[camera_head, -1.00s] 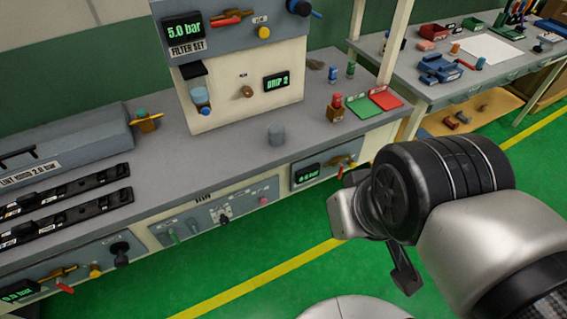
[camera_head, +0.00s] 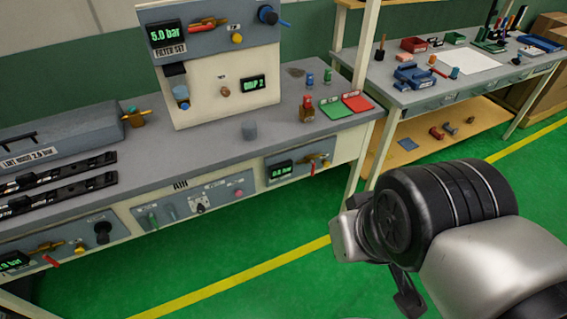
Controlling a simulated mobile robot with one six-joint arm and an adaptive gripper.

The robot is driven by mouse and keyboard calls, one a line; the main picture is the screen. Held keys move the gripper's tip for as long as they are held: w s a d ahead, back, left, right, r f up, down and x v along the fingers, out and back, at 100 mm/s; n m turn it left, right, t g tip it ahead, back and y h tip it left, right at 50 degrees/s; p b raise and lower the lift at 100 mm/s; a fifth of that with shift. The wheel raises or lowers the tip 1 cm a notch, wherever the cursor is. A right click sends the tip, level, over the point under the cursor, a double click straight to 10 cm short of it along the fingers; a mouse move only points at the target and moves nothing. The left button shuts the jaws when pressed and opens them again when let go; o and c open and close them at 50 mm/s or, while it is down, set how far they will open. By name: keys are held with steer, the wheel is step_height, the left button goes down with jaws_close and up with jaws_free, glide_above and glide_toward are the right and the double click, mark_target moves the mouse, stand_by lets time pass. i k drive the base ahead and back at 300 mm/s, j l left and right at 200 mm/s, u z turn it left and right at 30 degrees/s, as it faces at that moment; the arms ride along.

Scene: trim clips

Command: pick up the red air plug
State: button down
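A small red-topped piece on a brownish base (camera_head: 307,110) stands upright on the grey bench, left of a green and a red pad; it looks like the red air plug, but it is too small to be sure. My gripper (camera_head: 404,292) hangs at the lower right, over the green floor in the picture and well apart from that piece. Only a dark finger part shows below my wrist; the rest is hidden, so its opening cannot be told.
A second bench (camera_head: 440,95) with trays stands at the right. Green floor is clear in front.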

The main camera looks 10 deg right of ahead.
mark_target(307, 98)
steer(key=i+l+u, duration=0.4)
steer(key=i+l, duration=0.15)
steer(key=i+l+u, duration=0.2)
steer(key=l, duration=0.25)
steer(key=i+l+u, duration=0.25)
steer(key=l, duration=0.15)
steer(key=i+l+u, duration=0.2)
steer(key=l, duration=0.2)
steer(key=k, duration=0.1)
